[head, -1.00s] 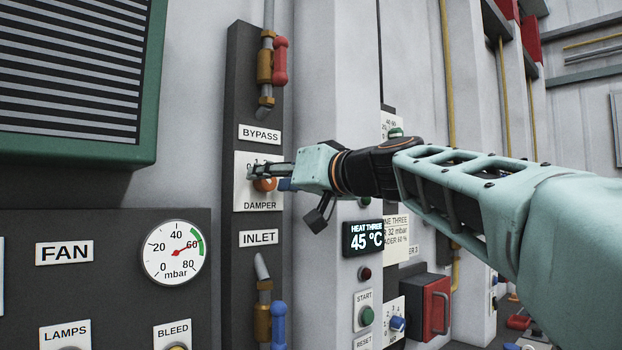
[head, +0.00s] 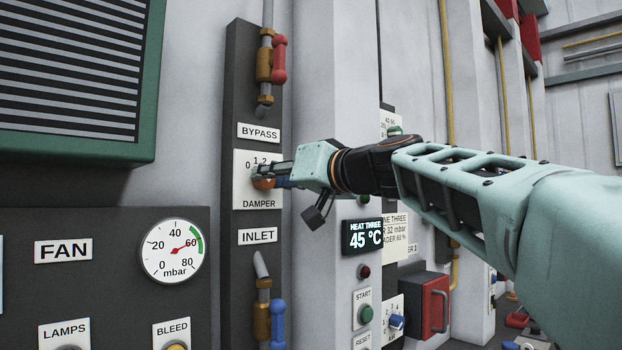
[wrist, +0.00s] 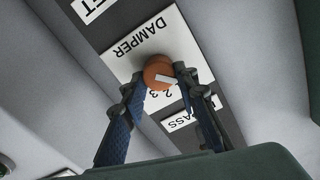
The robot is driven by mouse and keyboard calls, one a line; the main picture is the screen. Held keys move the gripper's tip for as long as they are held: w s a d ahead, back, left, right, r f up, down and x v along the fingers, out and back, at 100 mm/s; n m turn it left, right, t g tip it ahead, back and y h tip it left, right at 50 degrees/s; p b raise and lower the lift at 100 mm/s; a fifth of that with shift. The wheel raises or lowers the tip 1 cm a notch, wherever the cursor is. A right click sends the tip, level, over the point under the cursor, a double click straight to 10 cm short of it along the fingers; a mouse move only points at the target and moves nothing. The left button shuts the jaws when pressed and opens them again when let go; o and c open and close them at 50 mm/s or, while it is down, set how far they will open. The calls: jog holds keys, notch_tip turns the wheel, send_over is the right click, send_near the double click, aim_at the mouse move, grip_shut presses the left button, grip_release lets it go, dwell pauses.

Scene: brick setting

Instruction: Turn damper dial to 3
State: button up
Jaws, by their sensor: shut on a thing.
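The damper dial is an orange knob with a white pointer mark, on a white DAMPER plate (head: 243,194) in a dark upright panel. In the head view only a bit of the orange dial (head: 263,184) shows behind the fingers; 0, 1 and 2 are readable on the plate. In the wrist view the dial (wrist: 157,71) appears upside down, with its white mark towards the lower right and some numerals below it. My gripper (head: 256,173) comes in from the right. In the wrist view its fingers (wrist: 162,92) are on either side of the dial, shut on it. The number at the mark is unclear.
Above the plate is the BYPASS label (head: 260,132) with a red-handled valve (head: 279,62). Below is the INLET label (head: 258,236) with a blue-handled valve (head: 277,322). A pressure gauge (head: 174,251) is at lower left, and a HEAT THREE display (head: 363,237) is under my arm.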

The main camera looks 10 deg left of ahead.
jog(key=shift+w+d+f+m+p, duration=0.1)
jog(key=shift+m+p, duration=0.35)
jog(key=shift+m, duration=3.9)
jog(key=shift+w+f+m+p, duration=0.1)
jog(key=shift+m+p, duration=0.35)
jog(key=shift+m, duration=3.9)
jog(key=shift+o, duration=0.2)
jog(key=o, duration=1.1)
